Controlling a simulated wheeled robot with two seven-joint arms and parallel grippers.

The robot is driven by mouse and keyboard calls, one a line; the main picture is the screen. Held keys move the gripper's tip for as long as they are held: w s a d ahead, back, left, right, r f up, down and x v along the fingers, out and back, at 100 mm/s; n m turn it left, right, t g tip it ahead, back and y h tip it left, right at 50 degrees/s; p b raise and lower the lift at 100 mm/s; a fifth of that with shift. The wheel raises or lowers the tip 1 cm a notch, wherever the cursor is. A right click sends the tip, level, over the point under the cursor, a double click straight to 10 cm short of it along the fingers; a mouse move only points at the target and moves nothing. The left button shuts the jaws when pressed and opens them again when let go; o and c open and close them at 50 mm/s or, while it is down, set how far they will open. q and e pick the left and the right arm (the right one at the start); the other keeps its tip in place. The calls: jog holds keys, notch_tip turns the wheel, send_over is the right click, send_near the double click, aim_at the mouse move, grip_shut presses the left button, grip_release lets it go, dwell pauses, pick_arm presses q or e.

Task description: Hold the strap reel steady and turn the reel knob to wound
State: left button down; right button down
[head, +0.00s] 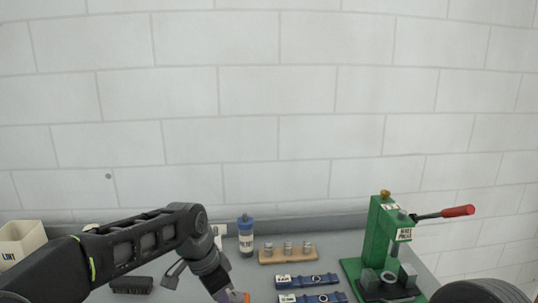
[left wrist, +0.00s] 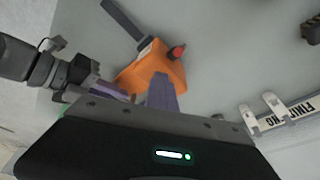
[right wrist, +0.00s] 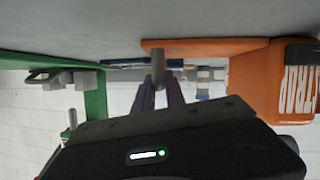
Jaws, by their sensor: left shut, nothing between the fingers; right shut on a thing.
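The orange strap reel (left wrist: 150,72) lies on the grey bench in the left wrist view, with a red and black knob (left wrist: 177,52) on its upper side. Its lettered orange body (right wrist: 298,85) fills the right of the right wrist view. My right gripper (right wrist: 160,85) is shut on a grey post (right wrist: 158,62) at the end of the reel's orange plate. My left gripper (left wrist: 160,80) is shut and empty, its fingertips over the reel's lower edge, below the knob.
A green press (head: 379,235) with a red-tipped lever stands at the right. A pale bin (head: 20,243) is far left.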

pick_arm(q)
jog(key=shift+w+a, duration=0.4)
jog(key=shift+w, duration=0.2)
jog(key=shift+w+a, duration=0.15)
jog(key=shift+w, duration=0.25)
jog(key=shift+a, duration=0.2)
jog(key=shift+s+a, duration=0.1)
jog(key=shift+a, duration=0.1)
jog(key=shift+r, duration=0.1)
dwell(0.4)
jog(key=shift+w+d+v, duration=0.15)
jog(key=shift+d+v, duration=0.05)
jog(key=shift+v, duration=0.75)
jog(key=shift+w+d+v, duration=0.1)
jog(key=shift+d+v, duration=0.05)
jog(key=shift+v, duration=0.8)
jog(key=shift+w+d+v, duration=0.15)
jog(key=shift+d+v, duration=0.05)
jog(key=shift+v, duration=0.7)
jog(key=shift+r, duration=0.2)
jog(key=shift+s+d+r, duration=0.25)
jog(key=shift+s+d, duration=0.3)
jog(key=shift+s, duration=0.05)
jog(key=shift+s+d+r, duration=0.25)
jog(key=shift+s+d, duration=0.3)
jog(key=shift+s, duration=0.05)
